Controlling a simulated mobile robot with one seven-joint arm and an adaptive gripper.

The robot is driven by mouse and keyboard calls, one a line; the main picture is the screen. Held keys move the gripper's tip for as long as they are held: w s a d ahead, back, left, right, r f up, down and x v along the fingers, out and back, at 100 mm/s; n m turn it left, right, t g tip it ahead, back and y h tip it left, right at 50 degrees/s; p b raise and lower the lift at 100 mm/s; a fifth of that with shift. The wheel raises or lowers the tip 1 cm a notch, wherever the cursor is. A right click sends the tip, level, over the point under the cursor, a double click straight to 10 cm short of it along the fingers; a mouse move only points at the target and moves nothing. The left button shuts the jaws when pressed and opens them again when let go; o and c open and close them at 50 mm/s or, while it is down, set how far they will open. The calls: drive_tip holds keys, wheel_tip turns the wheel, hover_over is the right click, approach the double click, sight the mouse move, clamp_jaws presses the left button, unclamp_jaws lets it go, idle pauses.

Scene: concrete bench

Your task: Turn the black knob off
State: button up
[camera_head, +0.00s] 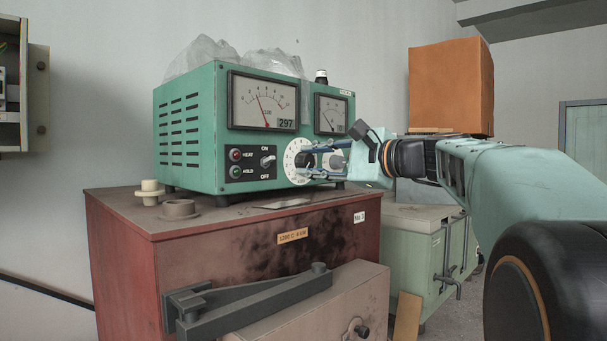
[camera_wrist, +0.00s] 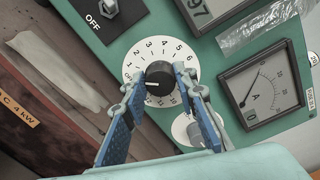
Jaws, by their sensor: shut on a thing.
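The black knob (camera_wrist: 159,78) sits at the centre of a white numbered dial (camera_wrist: 133,65) on the green instrument's front panel. A short white mark on the knob lies toward the left in the wrist view. My gripper (camera_wrist: 157,88) is shut on the knob, with one blue finger on each side of it. In the head view my gripper (camera_head: 318,160) reaches in from the right, and its fingers partly cover the white dial (camera_head: 294,153) and the knob. The green instrument (camera_head: 187,140) stands on a red-brown cabinet.
An ON/OFF toggle switch (camera_head: 268,161) and two lamps sit left of the dial. A pale second knob (camera_wrist: 188,128) is close beside my fingers. The large meter (camera_head: 262,102) reads 297; a smaller meter (camera_head: 331,114) is to its right. An orange box (camera_head: 450,88) stands behind my arm.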

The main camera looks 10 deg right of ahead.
drive_tip(key=shift+f+n+b, duration=0.1)
drive_tip(key=shift+n+b, duration=0.45)
drive_tip(key=shift+n, duration=0.25)
drive_tip(key=o, duration=1.2)
drive_tip(key=shift+c, duration=0.2)
drive_tip(key=v, duration=1.2)
